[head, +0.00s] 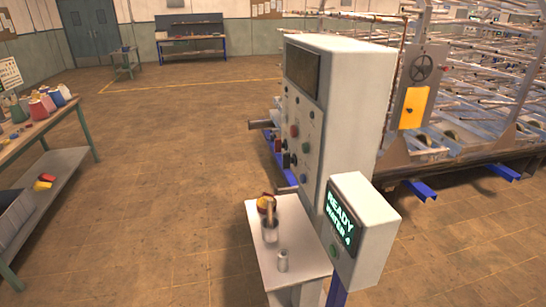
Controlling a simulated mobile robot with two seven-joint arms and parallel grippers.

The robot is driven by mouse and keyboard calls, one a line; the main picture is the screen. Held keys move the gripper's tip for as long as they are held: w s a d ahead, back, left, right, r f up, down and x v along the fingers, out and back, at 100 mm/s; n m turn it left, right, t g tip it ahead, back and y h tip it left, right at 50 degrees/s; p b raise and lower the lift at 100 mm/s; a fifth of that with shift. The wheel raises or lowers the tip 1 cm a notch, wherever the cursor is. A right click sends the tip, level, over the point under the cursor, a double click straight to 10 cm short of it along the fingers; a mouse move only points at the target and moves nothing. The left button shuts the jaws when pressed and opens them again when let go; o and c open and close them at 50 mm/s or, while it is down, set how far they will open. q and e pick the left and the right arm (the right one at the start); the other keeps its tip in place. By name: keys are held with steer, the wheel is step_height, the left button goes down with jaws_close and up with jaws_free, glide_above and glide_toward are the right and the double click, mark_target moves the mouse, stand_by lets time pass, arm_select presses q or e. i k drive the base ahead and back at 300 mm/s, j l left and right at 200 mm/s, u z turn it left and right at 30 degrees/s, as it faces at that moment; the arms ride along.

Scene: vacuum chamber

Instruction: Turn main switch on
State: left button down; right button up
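A tall white control cabinet (351,100) stands right of centre, with a dark screen (303,73) at the top of its front face. Below the screen are several small knobs and buttons, including a red one (294,130). I cannot tell which of them is the main switch, or its position. A smaller white box (370,230) in front has a lit display (340,219) reading "READY" above a second line, and a green button (333,252). Neither of my grippers is in the head view.
A small white side table (289,240) beside the cabinet holds a container with a wooden-handled tool and a small metal can (283,261). A metal rack machine (470,100) stands behind at right. A workbench (40,128) is at left. The floor between is clear.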

mark_target(279, 145)
steer(key=k+u, duration=0.4)
steer(key=k+j+u, duration=0.15)
steer(key=u, duration=0.25)
steer(key=i+j+u, duration=0.15)
steer(key=i, duration=0.4)
steer(key=i+j+u, duration=0.1)
steer(key=i, duration=0.45)
steer(key=i+j, duration=0.1)
steer(key=i, duration=1.5)
